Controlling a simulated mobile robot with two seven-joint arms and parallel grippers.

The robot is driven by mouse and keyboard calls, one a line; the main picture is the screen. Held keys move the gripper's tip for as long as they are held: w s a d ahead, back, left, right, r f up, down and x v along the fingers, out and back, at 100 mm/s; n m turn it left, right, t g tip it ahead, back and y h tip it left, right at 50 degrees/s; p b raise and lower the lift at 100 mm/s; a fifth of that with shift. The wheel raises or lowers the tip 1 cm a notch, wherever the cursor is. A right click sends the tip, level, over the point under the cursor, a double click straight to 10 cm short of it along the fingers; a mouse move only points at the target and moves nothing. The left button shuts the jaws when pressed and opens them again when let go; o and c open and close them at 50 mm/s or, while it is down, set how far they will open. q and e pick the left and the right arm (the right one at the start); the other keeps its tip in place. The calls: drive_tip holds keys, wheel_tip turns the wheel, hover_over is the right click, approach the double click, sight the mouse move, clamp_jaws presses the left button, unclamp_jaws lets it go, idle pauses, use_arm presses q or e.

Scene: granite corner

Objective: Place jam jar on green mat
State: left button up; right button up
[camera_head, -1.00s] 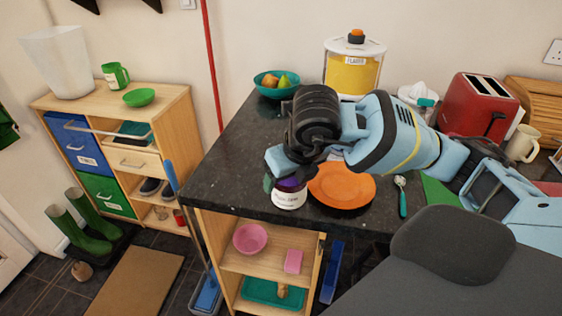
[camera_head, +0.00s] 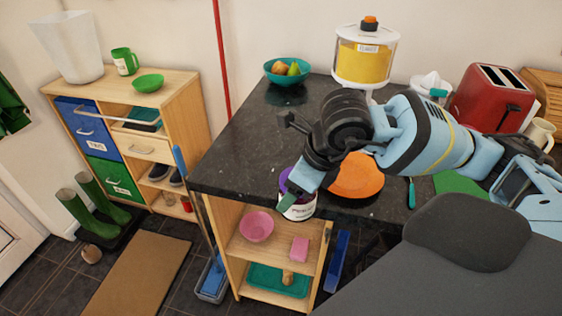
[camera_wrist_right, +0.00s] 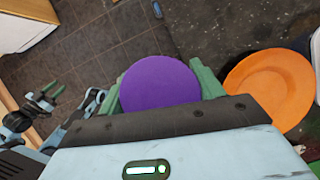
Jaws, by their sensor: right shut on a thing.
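The jam jar (camera_head: 298,211), white with a label and a purple lid, is in my right gripper (camera_head: 295,188) at the counter's front edge. In the right wrist view the purple lid (camera_wrist_right: 160,83) sits between the green fingertips (camera_wrist_right: 160,90), which are shut on the jar. I cannot tell how far the jar is above the counter. The green mat (camera_head: 458,184) lies flat on the counter to the right, partly hidden by my right arm. My left gripper (camera_wrist_right: 52,90) shows only in the right wrist view, with its fingers apart and empty.
An orange plate (camera_head: 356,178) lies just right of the jar. A teal-handled spoon (camera_head: 411,192) lies between plate and mat. A red toaster (camera_head: 492,97), yellow flour canister (camera_head: 364,58) and teal fruit bowl (camera_head: 288,71) stand behind. The counter's left part (camera_head: 245,150) is clear.

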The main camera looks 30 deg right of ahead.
sight(287, 212)
drive_tip(key=n, duration=0.1)
drive_tip(key=f+n+g+y, duration=0.1)
drive_tip(key=n, duration=0.1)
drive_tip(key=shift+s+a, duration=0.2)
drive_tip(key=shift+a, duration=0.2)
drive_tip(key=n, duration=0.1)
drive_tip(key=n+g, duration=0.1)
drive_tip(key=n, duration=0.1)
drive_tip(key=a+f+n+y, duration=0.1)
drive_tip(key=n, duration=0.1)
drive_tip(key=shift+s+g, duration=0.3)
drive_tip(key=n, duration=0.1)
drive_tip(key=n+g, duration=0.1)
drive_tip(key=a+n, duration=0.1)
drive_tip(key=n, duration=0.1)
drive_tip(key=shift+s+f, duration=0.25)
drive_tip(key=n, duration=0.1)
drive_tip(key=n+g, duration=0.2)
drive_tip(key=n, duration=0.1)
drive_tip(key=shift+s+a+f, duration=0.3)
drive_tip(key=n+g+h, duration=0.1)
drive_tip(key=n, duration=0.3)
drive_tip(key=s+a+f+n+g+h, duration=0.1)
drive_tip(key=n, duration=0.4)
drive_tip(key=s+a+n+g+h, duration=0.1)
drive_tip(key=n+h, duration=0.1)
drive_tip(key=n, duration=0.3)
drive_tip(key=shift+f, duration=0.25)
drive_tip(key=shift+s, duration=0.1)
